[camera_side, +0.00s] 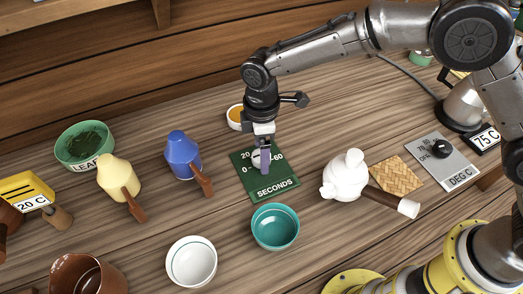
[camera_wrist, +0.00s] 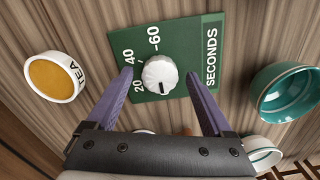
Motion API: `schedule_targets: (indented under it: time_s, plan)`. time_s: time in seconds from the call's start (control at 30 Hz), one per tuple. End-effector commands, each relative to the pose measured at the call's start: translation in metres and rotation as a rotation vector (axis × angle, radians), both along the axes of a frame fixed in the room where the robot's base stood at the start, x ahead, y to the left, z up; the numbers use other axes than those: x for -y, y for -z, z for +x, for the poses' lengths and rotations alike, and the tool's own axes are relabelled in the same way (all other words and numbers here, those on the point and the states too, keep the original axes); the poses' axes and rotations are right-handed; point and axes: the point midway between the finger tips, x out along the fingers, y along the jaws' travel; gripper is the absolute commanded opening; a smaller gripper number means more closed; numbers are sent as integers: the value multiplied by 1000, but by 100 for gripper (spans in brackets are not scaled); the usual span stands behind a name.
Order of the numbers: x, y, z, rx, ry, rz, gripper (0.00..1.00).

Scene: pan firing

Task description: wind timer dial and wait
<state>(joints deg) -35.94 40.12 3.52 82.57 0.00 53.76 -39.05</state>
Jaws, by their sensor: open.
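The timer is a flat green panel (camera_side: 283,185) marked SECONDS with numbers such as 20, 40 and 60. It also shows in the wrist view (camera_wrist: 190,47). Its white round dial (camera_wrist: 160,75) has a dark pointer mark on the side nearest my gripper in the wrist view. My gripper (camera_side: 262,165) is above the panel and partly hides the dial in the side view. In the wrist view, my gripper's (camera_wrist: 160,87) two purple fingers are spread, one on each side of the dial, with visible gaps. Nothing is held.
A teal bowl (camera_side: 275,227) stands close to the panel's front edge. A blue pot (camera_side: 182,155) is left, a white pot (camera_side: 344,175) with a brown handle right. A TEA dish (camera_side: 235,117) is behind. A temperature dial panel (camera_side: 443,163) lies far right.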

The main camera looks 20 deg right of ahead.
Motion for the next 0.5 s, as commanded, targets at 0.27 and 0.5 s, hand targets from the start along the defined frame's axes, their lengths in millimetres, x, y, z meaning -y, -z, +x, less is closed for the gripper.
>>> schedule_targets:
  time_s: [0.27, 0.5]
  plan:
    - [0, 7, 0, 0, 0, 0, 86]
    - [0, 7, 0, 0, 0, 0, 66]
